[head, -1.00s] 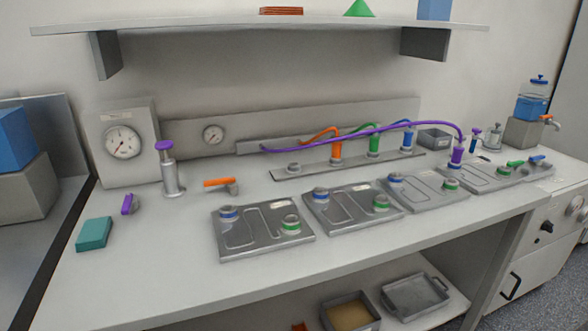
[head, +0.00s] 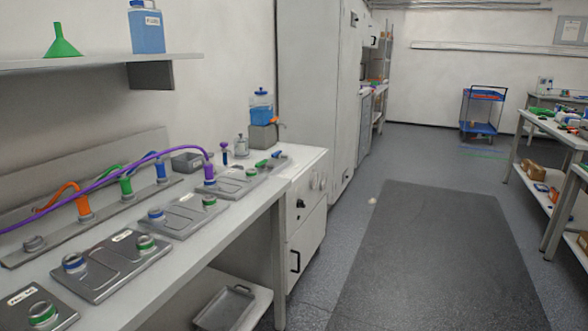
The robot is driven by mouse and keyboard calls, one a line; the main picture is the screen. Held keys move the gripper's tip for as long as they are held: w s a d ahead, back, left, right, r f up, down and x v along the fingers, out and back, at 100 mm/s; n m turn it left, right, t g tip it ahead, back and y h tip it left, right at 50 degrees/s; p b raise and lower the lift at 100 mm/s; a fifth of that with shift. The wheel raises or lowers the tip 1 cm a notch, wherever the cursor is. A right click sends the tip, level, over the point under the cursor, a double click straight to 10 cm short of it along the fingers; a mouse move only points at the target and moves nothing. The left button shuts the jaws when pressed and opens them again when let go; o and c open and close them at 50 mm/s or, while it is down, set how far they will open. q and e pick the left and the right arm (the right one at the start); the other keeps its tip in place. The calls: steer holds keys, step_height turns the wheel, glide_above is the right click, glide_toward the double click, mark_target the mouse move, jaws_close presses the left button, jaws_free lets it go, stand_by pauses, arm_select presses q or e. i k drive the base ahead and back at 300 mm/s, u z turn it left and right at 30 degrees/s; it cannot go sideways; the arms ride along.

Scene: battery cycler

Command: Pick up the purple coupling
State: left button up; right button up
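The purple coupling (head: 209,174) stands upright at the right end of the workbench in the head view. It is at the end of a long purple hose (head: 130,166) that arches over the bench to the left. It stands at the left edge of the farthest grey plate (head: 236,184); whether it is seated on a port there I cannot tell. Neither of my grippers shows in the head view.
Orange (head: 83,205), green (head: 125,186) and blue (head: 161,170) couplings stand on a rail behind the plates. A shelf (head: 100,62) hangs above. A dark floor mat (head: 430,250) lies in the open aisle at right. Another bench (head: 560,130) stands at far right.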

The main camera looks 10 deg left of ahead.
mark_target(208, 167)
steer(key=z, duration=0.85)
steer(key=i, duration=3.75)
steer(key=u, duration=4.4)
